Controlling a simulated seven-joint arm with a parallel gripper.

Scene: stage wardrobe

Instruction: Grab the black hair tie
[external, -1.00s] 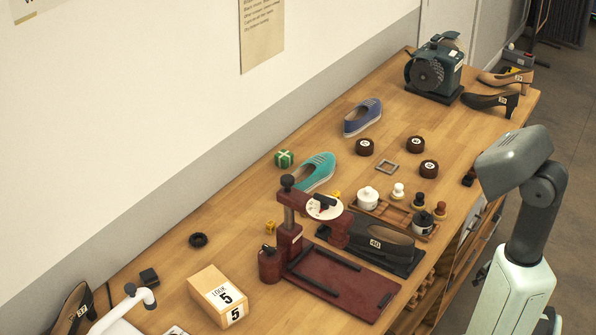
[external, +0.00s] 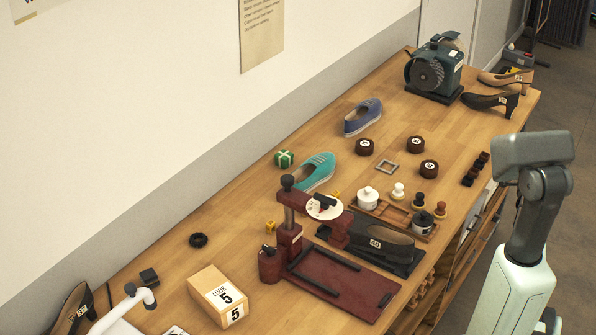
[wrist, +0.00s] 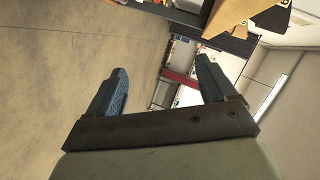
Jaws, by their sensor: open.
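A black ring, which looks like the black hair tie (external: 198,240), lies flat on the wooden bench at the left, behind the numbered box. My gripper shows in the wrist view (wrist: 162,88), with its two blue fingers spread wide and nothing between them. The wrist view looks out over the floor and the far side of the room, and the hair tie does not show there. In the external view my arm stands at the right, beside the bench's front edge, far from the hair tie; its fingers are not visible there.
The wooden bench (external: 150,252) is crowded. A teal shoe (external: 316,172), dark round pucks and a grinder (external: 434,70) are farther back. Bare wood surrounds the ring.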

